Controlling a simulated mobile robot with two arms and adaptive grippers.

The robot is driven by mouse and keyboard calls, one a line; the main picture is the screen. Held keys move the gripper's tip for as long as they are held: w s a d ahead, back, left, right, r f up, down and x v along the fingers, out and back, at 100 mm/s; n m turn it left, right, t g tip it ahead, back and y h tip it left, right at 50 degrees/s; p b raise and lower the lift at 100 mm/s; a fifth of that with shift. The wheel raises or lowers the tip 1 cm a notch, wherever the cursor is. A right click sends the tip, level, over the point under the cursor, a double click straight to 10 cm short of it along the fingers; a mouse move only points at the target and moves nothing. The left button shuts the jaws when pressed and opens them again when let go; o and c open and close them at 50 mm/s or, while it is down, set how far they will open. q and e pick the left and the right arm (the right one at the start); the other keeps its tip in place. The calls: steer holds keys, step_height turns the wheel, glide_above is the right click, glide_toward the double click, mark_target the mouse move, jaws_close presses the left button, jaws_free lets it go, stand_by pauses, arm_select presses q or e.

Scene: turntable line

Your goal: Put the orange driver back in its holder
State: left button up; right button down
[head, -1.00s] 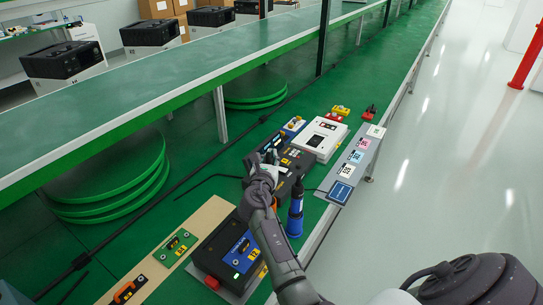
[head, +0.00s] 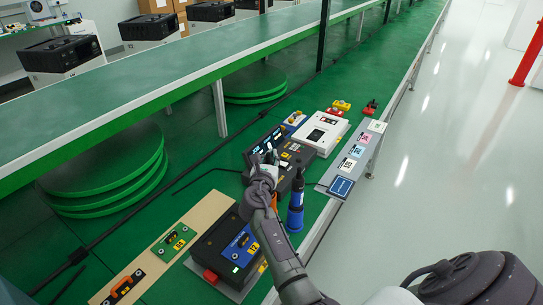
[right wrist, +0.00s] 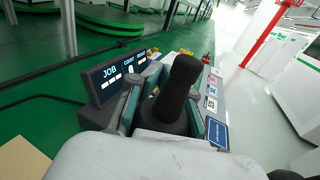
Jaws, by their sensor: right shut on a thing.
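My right gripper (head: 267,163) is over the near side of the black station with a display (head: 259,147). In the right wrist view my right gripper (right wrist: 172,118) is shut on a dark, rounded driver handle (right wrist: 179,84), which stands up between the fingers. A small orange part (head: 274,202) shows beside my wrist in the head view; it looks like the orange driver, mostly hidden by my arm. A blue driver (head: 295,212) with a dark top stands upright just right of my arm. Whether the held driver touches the station cannot be told. My left gripper is not in view.
A black unit with a blue panel (head: 240,246) and a beige board (head: 205,212) lie at the near left. A white box (head: 320,132) stands behind the station. A grey strip with coloured cards (head: 322,188) runs along the right edge. A long conveyor (head: 180,88) is further left.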

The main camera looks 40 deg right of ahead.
steer(key=shift+f, duration=0.25)
steer(key=c, duration=1)
jaws_free()
steer(key=shift+f, duration=0.1)
steer(key=shift+s+a, duration=0.1)
steer(key=v, duration=0.7)
steer(key=shift+s+a, duration=0.1)
